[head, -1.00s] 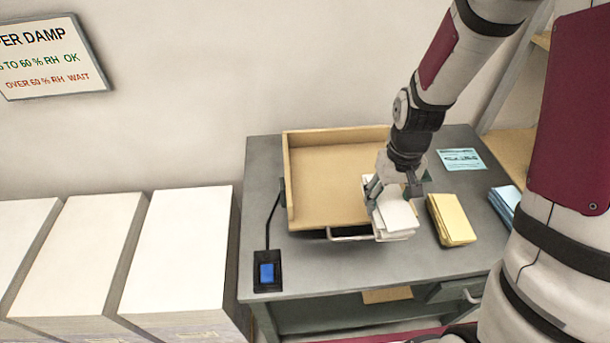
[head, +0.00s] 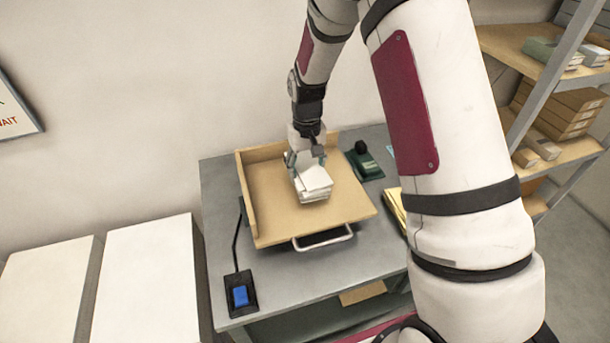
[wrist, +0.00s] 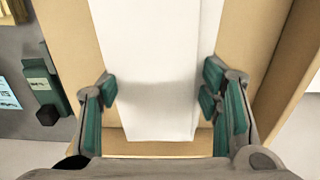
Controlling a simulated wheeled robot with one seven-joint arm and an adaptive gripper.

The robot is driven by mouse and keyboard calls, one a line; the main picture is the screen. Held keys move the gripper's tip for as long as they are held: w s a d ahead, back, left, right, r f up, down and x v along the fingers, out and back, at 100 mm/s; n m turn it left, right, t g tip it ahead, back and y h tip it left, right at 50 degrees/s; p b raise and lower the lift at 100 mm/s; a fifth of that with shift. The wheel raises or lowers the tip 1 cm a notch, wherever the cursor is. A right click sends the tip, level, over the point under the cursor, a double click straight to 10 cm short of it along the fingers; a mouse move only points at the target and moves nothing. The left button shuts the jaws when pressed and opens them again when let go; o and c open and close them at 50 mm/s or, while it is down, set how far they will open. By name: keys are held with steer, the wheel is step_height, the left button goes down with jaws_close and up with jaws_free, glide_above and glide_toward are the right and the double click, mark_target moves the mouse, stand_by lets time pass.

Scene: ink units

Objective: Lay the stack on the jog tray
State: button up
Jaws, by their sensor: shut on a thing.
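The white stack of paper (head: 314,180) is over the tan wooden jog tray (head: 345,207), near the middle of its floor. I cannot tell whether the stack touches the floor or is just above it. My gripper (head: 305,160) is shut on the far end of the stack. In the wrist view the white stack (wrist: 150,60) lies between the green finger pads of my gripper (wrist: 160,105). The tray's tan floor (wrist: 75,40) shows on both sides of it. The stack's top sheets look a little uneven.
A blue switch (head: 240,295) on a black base sits at the table's front left. A dark green device (head: 365,165) stands right of the tray. A yellow stack (head: 395,208) is partly hidden by my arm. Large white paper piles (head: 150,275) stand left; shelves (head: 560,150) stand right.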

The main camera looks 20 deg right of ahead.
mark_target(305, 175)
steer(key=shift+w+a+f+p, duration=0.1)
steer(key=shift+w+f+p, duration=0.15)
steer(key=shift+f, duration=0.65)
steer(key=shift+w+f+p, duration=0.15)
steer(key=shift+f+p, duration=0.05)
steer(key=shift+f, duration=0.7)
steer(key=shift+f, duration=0.1)
steer(key=o, duration=1.5)
